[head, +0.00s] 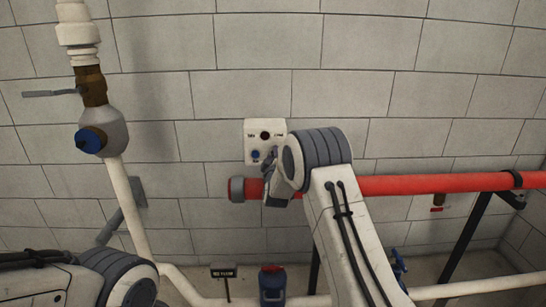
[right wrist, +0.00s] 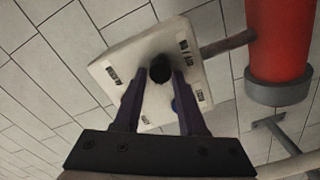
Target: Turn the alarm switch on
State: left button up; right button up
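The alarm switch is a white box (head: 252,128) with a dark round knob (head: 265,135) and a blue button (head: 255,154), mounted at the grey block wall. In the right wrist view the box (right wrist: 110,52) appears tilted, with the dark knob (right wrist: 160,70) near its middle and small labels around it. My right gripper (head: 268,172) is in front of the box's lower part. In the right wrist view its two purple fingers (right wrist: 159,82) stand apart, one on each side of the knob, with gaps visible. Contact cannot be told. My left gripper is out of view; only its arm shows.
A red pipe (head: 430,184) runs along the wall just below the box; its end (right wrist: 280,50) is close to the right gripper. A white vertical pipe (head: 128,195) with a blue-capped valve (head: 90,140) stands at left.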

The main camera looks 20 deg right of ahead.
jog(key=shift+s, duration=0.1)
jog(key=b+v, duration=0.2)
jog(key=v, duration=0.8)
jog(key=shift+b, duration=0.3)
jog(key=shift+s+a, duration=0.1)
jog(key=shift+s, duration=0.05)
jog(key=s+a+f+g+y+p, duration=0.1)
jog(key=s+a+g+y, duration=0.3)
jog(key=s+a, duration=0.45)
jog(key=s+a+f+g+y, duration=0.2)
jog(key=s+a+g+y, duration=0.3)
jog(key=a, duration=0.7)
jog(key=s+d+f+m+g+h+p, duration=0.1)
jog(key=s+g+h, duration=0.2)
jog(key=s, duration=2.8)
jog(key=g, duration=0.5)
jog(key=shift+f+m, duration=0.3)
jog(key=shift+f, duration=0.1)
